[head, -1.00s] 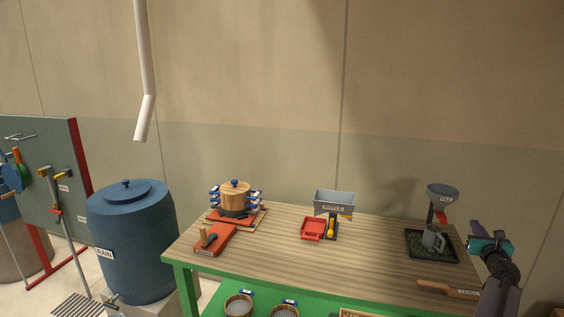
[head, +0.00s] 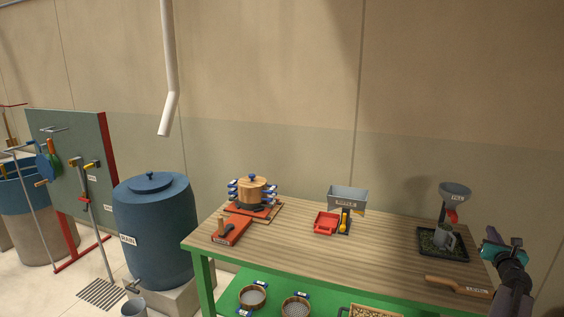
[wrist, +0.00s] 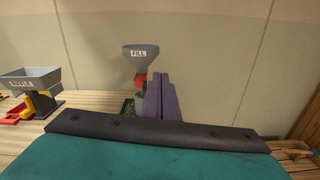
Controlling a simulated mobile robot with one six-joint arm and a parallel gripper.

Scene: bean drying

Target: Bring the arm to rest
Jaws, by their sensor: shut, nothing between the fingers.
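My gripper (head: 490,235) is at the right end of the table (head: 300,245) in the head view, raised and pointing up. In the wrist view its purple fingers (wrist: 164,98) are together with nothing between them. They stand in front of the grey funnel labelled FILL (wrist: 140,60) and hide part of what is below it. In the head view the funnel (head: 454,191) stands over a dark tray (head: 429,252) with a grey mug (head: 444,238) beside its stand. My gripper is right of the tray and looks apart from it.
A wooden-handled tool (head: 458,286) lies at the table's right front. A grey hopper (head: 348,198) and red tray (head: 326,223) stand mid-table. A wooden pot (head: 252,190) and red block (head: 231,231) are at left. A blue barrel (head: 155,235) stands left of the table.

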